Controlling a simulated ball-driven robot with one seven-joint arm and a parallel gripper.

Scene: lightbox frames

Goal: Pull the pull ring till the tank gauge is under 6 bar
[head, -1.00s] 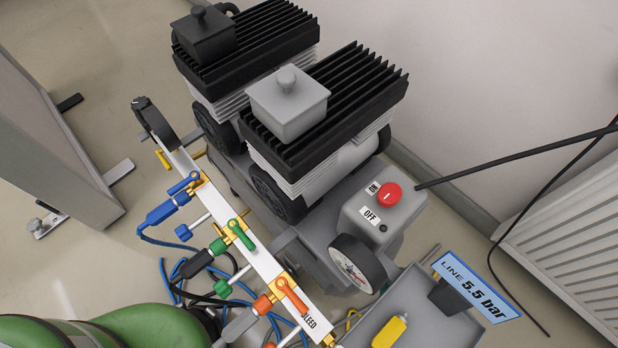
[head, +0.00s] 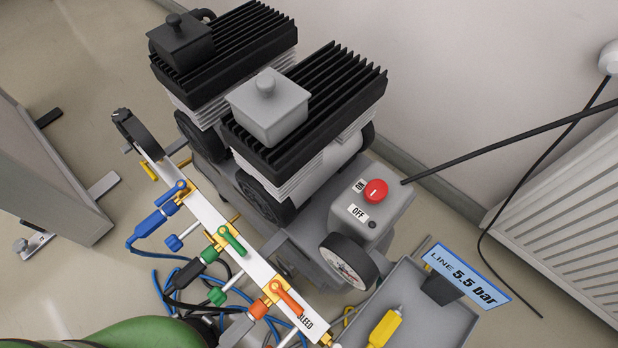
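The tank gauge (head: 349,262) is a round dial with a black rim on the compressor's front, below the switch box. Its face is turned mostly sideways, so I cannot read the needle. I cannot make out the pull ring for certain; a small brass part (head: 325,338) shows at the lower end of the white manifold bar, cut by the bottom edge. A blue sign (head: 467,275) reads LINE 5.5 bar. My gripper is not in view.
The manifold (head: 240,245) carries blue, green and orange valve handles with hoses. The switch box (head: 372,205) has a red knob (head: 375,191). A grey tray (head: 425,325) holds a yellow tool (head: 384,328).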

